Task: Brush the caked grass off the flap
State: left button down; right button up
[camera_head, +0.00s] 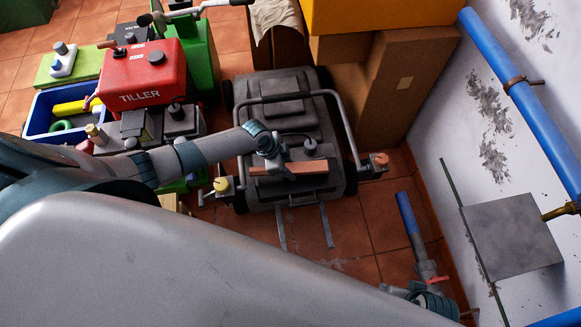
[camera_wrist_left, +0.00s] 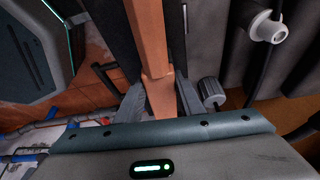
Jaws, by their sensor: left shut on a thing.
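My left gripper (camera_head: 270,158) is over the near end of a dark wheeled machine (camera_head: 292,120) with a tubular handle. In the left wrist view, its two grey fingers (camera_wrist_left: 160,92) are shut on the reddish-brown wooden brush (camera_wrist_left: 149,30). In the head view the brush (camera_head: 305,168) lies crosswise above the machine's near end. Its bristles are hard to make out, and I cannot tell whether they touch anything. A dark panel (camera_head: 300,190) below the brush may be the flap; its edges are unclear and no caked grass can be made out.
A red tiller tank (camera_head: 142,75), a blue bin (camera_head: 50,118) and a green box (camera_head: 200,60) crowd the left. Cardboard boxes (camera_head: 405,85) stand behind right. Blue pipes (camera_head: 525,95) and a grey plate (camera_head: 510,238) line the right wall.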

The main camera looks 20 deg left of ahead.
pick_arm(q)
jog(key=shift+s+a+f, duration=0.1)
jog(key=shift+s+a, duration=0.35)
jog(key=shift+a, duration=0.2)
jog(key=shift+s+a, duration=0.4)
jog(key=shift+a, duration=0.2)
jog(key=shift+s+a, duration=0.1)
